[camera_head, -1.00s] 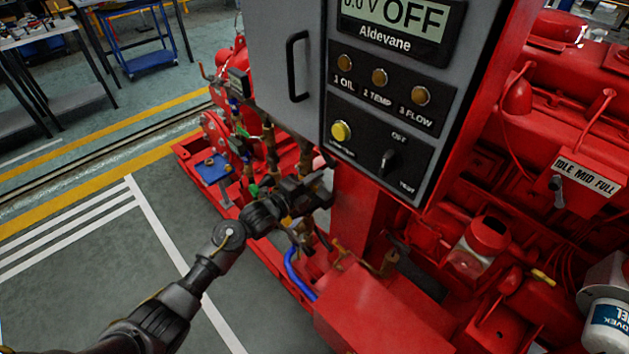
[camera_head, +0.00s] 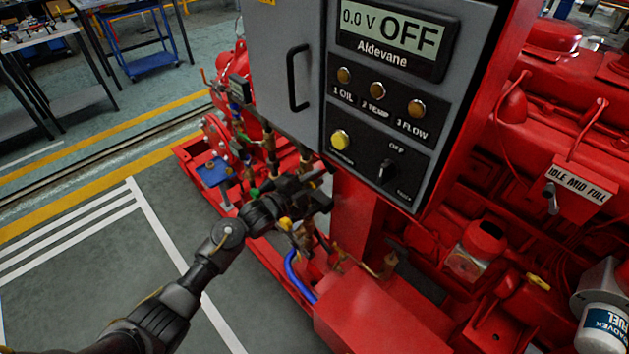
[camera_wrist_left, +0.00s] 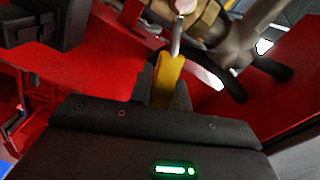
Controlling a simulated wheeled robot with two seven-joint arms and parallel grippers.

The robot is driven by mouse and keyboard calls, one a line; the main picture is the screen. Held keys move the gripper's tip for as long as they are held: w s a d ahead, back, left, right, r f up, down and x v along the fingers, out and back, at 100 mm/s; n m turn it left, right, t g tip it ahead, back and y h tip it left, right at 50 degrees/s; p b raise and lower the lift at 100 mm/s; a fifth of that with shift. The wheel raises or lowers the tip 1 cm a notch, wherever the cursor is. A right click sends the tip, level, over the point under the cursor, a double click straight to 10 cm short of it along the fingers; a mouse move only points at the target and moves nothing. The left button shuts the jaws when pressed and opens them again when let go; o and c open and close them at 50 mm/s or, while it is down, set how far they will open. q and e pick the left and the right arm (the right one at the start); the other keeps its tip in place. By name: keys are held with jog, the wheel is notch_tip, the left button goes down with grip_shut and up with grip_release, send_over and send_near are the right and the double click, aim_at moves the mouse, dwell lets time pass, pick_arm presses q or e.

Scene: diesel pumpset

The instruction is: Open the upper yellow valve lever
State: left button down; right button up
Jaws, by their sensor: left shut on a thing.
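In the left wrist view a yellow lever (camera_wrist_left: 167,75) stands between the fingers of my left gripper (camera_wrist_left: 168,92), which are shut on it. A metal stem and brass valve parts (camera_wrist_left: 200,22) are just beyond it. In the head view my left gripper (camera_head: 316,186) is at the pipework below the grey control cabinet and hides the lever it holds. Another small yellow part (camera_head: 285,224) shows just below the gripper. My right gripper is not in view.
The grey cabinet (camera_head: 283,75) with its black handle hangs just above my gripper. A red post (camera_head: 357,215) stands to its right. A blue hose (camera_head: 292,275) curves below. The floor at left is clear. The red engine (camera_head: 560,130) fills the right.

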pick_arm(q)
jog(key=shift+w+a+r+n+p, duration=0.2)
jog(key=shift+r+n+p, duration=0.25)
jog(key=shift+n, duration=0.45)
jog(key=shift+w+a+r+n+p, duration=0.25)
jog(key=shift+r+n, duration=0.3)
jog(key=shift+n, duration=0.35)
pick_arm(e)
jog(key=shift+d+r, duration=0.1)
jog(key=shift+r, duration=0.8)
pick_arm(q)
jog(key=shift+s, duration=0.1)
jog(key=c, duration=1.3)
grip_release()
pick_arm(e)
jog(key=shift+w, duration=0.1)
